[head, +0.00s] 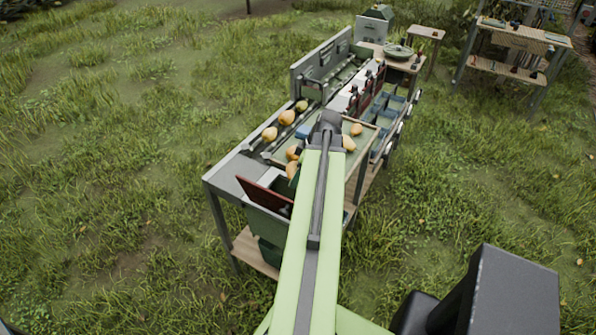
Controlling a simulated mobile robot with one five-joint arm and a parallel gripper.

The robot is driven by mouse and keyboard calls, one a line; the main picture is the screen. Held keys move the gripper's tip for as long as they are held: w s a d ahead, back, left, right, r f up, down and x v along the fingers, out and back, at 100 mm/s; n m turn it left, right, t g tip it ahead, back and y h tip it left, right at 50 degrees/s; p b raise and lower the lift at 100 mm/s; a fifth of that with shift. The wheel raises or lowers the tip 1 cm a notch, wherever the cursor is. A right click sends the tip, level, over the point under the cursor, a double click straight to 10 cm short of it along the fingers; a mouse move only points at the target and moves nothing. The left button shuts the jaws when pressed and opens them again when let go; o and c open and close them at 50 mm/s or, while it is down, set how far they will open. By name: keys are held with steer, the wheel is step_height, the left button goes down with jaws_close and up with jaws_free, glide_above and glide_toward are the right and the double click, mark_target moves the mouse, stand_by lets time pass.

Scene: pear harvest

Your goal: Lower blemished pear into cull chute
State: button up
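Several yellow-orange pears lie on the bench. Two of them, a pear (292,153) and a lower pear (292,171), are just left of my arm; I cannot tell which pear is blemished, or whether either is held. A dark green bin-like opening with a red-brown panel (264,196) is at the near end of the bench and may be the cull chute; my arm covers its right side. My green arm reaches over the bench and ends in a dark joint. My gripper is hidden behind the arm.
The long grey bench (226,178) holds a sloped rack with pears (286,117) at left and blue bins (383,140) at right. More pears (349,143) lie right of my arm. A wooden shelf (510,62) stands far right. Open grass surrounds the bench.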

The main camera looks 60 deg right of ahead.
step_height(320, 180, down, 14)
steer(key=b, duration=1.3)
steer(key=o, duration=1.6)
steer(key=shift+p+v, duration=7.85)
steer(key=shift+v, duration=0.8)
